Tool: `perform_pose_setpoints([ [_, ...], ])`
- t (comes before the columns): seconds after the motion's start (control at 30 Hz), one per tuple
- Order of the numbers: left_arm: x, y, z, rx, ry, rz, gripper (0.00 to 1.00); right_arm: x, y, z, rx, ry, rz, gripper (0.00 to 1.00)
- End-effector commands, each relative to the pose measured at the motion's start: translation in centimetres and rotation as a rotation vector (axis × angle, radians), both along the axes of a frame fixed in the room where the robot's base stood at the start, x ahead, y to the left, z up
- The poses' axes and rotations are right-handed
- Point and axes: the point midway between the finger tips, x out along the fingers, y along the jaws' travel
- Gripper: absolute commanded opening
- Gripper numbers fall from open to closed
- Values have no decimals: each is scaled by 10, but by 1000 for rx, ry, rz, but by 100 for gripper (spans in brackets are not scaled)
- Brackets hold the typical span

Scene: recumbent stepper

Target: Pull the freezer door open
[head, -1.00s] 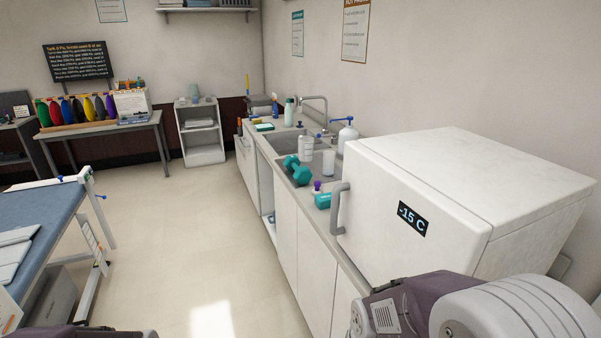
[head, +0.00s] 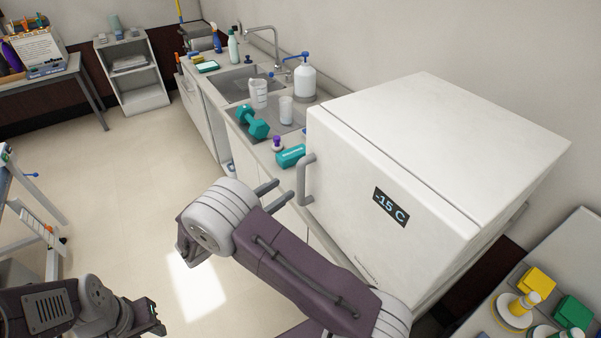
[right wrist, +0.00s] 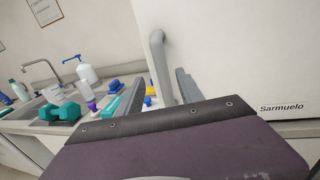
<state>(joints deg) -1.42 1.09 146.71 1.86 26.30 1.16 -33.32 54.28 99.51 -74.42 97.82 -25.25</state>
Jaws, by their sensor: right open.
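The white box freezer (head: 420,150) stands at the right end of the counter with its door shut. Its front has a "-15 C" display and a grey vertical bar handle (head: 304,180) at the door's left edge. My right gripper (head: 284,189) is open and empty, its fingers pointing at the handle and just short of it. In the right wrist view the handle (right wrist: 161,65) shows between the two open fingers (right wrist: 160,76); I see no contact. My left gripper (head: 148,318) is low at the left, its fingers not clear.
On the counter left of the freezer are a teal box (head: 290,156), a teal dumbbell (head: 252,122), cups, a pump bottle (head: 305,78) and a sink (head: 245,85). A side table (head: 570,270) with colored pieces stands at lower right.

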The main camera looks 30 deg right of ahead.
Motion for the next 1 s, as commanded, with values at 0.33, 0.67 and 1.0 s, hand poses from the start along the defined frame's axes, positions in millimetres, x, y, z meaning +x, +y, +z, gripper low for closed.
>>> perform_pose_setpoints([
  [0.33, 0, 0, 25, 0, -1, 0, 36, 17, -66, 2, 5, 2, -5, 44],
  [0.67, 0, 0, 27, 0, -1, 0, 36, 22, -81, -1, 7, 1, -2, 44],
  [1.0, 0, 0, 27, 0, -1, 0, 36, 21, -81, -1, 6, 1, -3, 0],
])
